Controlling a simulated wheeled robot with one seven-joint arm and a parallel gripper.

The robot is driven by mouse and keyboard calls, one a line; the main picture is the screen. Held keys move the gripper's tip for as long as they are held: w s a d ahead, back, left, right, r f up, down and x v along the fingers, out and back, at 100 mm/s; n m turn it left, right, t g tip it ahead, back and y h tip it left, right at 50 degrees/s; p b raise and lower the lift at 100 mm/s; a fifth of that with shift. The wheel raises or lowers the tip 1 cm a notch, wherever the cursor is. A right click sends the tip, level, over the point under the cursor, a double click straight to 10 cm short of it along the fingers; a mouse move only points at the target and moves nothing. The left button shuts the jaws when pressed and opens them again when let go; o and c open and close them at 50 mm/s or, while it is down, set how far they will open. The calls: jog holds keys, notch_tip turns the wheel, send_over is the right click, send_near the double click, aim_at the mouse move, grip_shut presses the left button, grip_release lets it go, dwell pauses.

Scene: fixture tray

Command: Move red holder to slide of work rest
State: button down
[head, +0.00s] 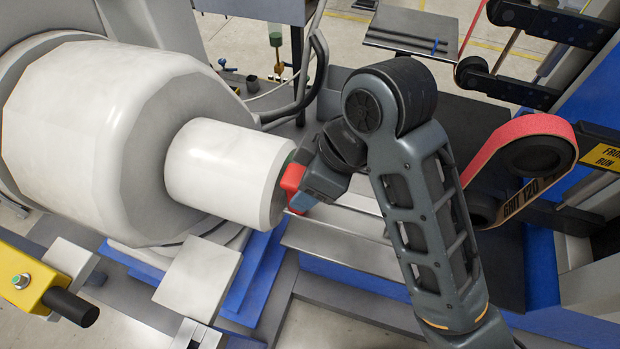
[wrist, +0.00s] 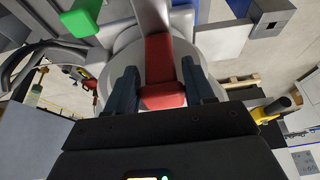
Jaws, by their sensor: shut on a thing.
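The red holder (head: 293,178) shows in the head view as a small red block at the right end of a white cylinder. My gripper (head: 303,192) reaches it from the right and partly hides it. In the wrist view the red holder (wrist: 163,72) lies between the two dark fingers of my gripper (wrist: 160,82), which are shut on it. Pale metal rails (head: 345,245), possibly the slide of the work rest, run below and right of my gripper; my arm hides part of them. I cannot tell whether the holder touches the cylinder.
The large white machine body with its cylinder (head: 222,170) fills the left. A red sanding belt marked GRIT 120 (head: 535,127) stands right of my arm. A square grey plate (head: 198,280) is at the lower left. A green block (wrist: 82,18) shows at the wrist view's upper left.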

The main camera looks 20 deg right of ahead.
jog(key=shift+w+d, duration=3.5)
jog(key=shift+w, duration=1.25)
jog(key=shift+w+d, duration=3.45)
jog(key=shift+w, duration=1.3)
jog(key=shift+f+b, duration=2.35)
jog(key=shift+f, duration=3.8)
jog(key=shift+f, duration=0.25)
jog(key=shift+c, duration=1.6)
grip_release()
jog(key=v, duration=0.7)
jog(key=shift+d+r+b, duration=0.2)
jog(key=shift+r+b, duration=0.1)
jog(key=shift+b, duration=0.05)
